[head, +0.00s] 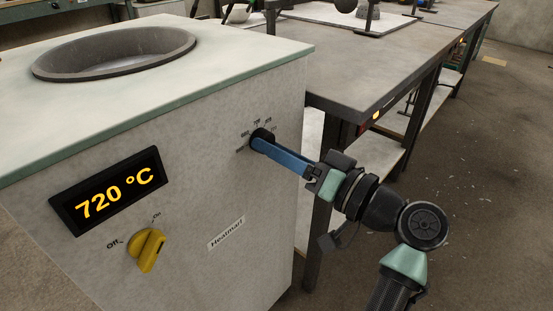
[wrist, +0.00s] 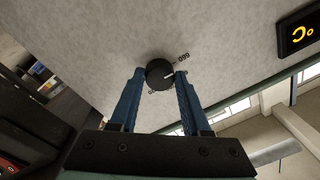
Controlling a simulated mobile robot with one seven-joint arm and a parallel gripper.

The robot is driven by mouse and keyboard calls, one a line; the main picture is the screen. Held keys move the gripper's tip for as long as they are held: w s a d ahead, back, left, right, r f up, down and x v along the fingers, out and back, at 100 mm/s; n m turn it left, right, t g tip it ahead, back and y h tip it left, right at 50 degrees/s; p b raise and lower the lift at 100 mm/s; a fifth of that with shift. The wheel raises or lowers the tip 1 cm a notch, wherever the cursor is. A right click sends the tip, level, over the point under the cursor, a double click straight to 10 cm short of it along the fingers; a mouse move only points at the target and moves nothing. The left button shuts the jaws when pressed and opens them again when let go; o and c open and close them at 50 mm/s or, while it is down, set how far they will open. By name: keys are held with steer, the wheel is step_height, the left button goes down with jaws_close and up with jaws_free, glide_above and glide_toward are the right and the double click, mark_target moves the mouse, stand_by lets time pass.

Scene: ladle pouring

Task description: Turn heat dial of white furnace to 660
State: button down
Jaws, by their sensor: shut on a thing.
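The white furnace (head: 190,190) fills the left of the head view. Its display (head: 112,190) reads 720 °C in orange. The heat dial (head: 261,134) is a small black knob on the front, with small printed numbers around it. My gripper (head: 264,146) reaches it from the right, with blue fingers shut on the knob. In the wrist view the dial (wrist: 159,74) sits between the two fingertips of my gripper (wrist: 160,75). A white mark on it points right, and an upside-down label, apparently 660, is just above right. Other numbers are partly hidden.
A yellow off/on knob (head: 149,249) is below the display. A Heatmart label (head: 226,232) is right of it. An open round crucible (head: 115,53) is in the furnace top. A grey worktable (head: 390,62) stands close behind and right. Floor at right is clear.

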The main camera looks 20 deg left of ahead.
steer(key=shift+f+n, duration=0.1)
steer(key=shift+n, duration=0.4)
steer(key=shift+c, duration=1.8)
jaws_free()
steer(key=shift+d, duration=0.1)
steer(key=p+v, duration=0.3)
steer(key=v, duration=1)
steer(key=shift+w, duration=0.1)
